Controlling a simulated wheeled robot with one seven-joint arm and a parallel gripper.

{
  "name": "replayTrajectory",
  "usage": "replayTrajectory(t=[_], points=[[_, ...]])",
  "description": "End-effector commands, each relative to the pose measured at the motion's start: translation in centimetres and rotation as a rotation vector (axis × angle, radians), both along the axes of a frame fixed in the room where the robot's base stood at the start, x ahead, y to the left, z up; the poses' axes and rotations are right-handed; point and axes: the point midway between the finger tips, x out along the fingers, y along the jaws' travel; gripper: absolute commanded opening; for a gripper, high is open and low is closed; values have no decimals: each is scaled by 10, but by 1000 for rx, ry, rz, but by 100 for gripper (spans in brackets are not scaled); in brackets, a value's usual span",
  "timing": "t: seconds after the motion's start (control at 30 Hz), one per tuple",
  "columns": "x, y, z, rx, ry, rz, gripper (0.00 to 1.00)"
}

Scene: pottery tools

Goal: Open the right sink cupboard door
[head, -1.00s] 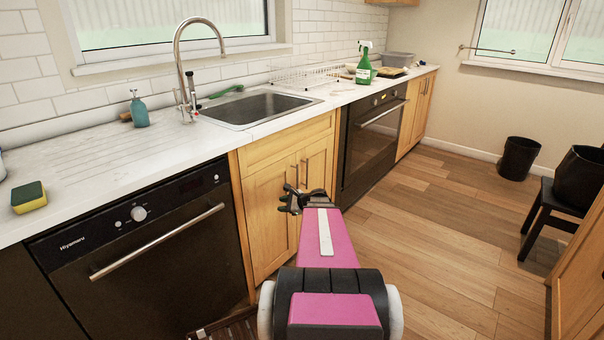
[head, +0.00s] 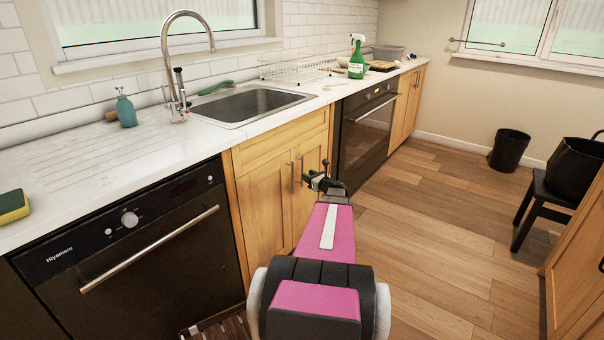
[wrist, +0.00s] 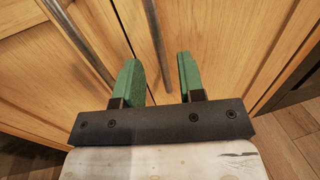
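The sink cupboard has two wooden doors with upright metal bar handles near their meeting edges. The right door (head: 313,155) is shut. Its handle (head: 301,168) stands just left of my gripper (head: 313,178) in the head view, and the gripper partly covers this door. In the wrist view my gripper (wrist: 160,62) is open, its two green fingers apart. The right handle (wrist: 154,42) shows in the gap between them, apart from both; how deep it sits there I cannot tell. The left door (head: 265,205) is shut, and its handle (wrist: 77,40) lies left of the fingers.
A black dishwasher (head: 130,255) stands left of the cupboard and a dark oven (head: 365,135) right of it. The worktop with the sink (head: 250,103) runs above. Wooden floor (head: 430,235) is clear to the right. A black stool (head: 540,205) stands at far right.

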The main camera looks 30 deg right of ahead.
Motion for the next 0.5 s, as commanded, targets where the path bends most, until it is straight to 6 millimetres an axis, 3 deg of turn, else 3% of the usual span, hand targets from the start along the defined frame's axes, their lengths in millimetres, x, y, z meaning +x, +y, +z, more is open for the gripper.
replayTrajectory(t=[0.2, 0.5], points=[[34, 6, 0, -1, 0, 1, 36], [48, 9, 0, -2, 0, 1, 36]])
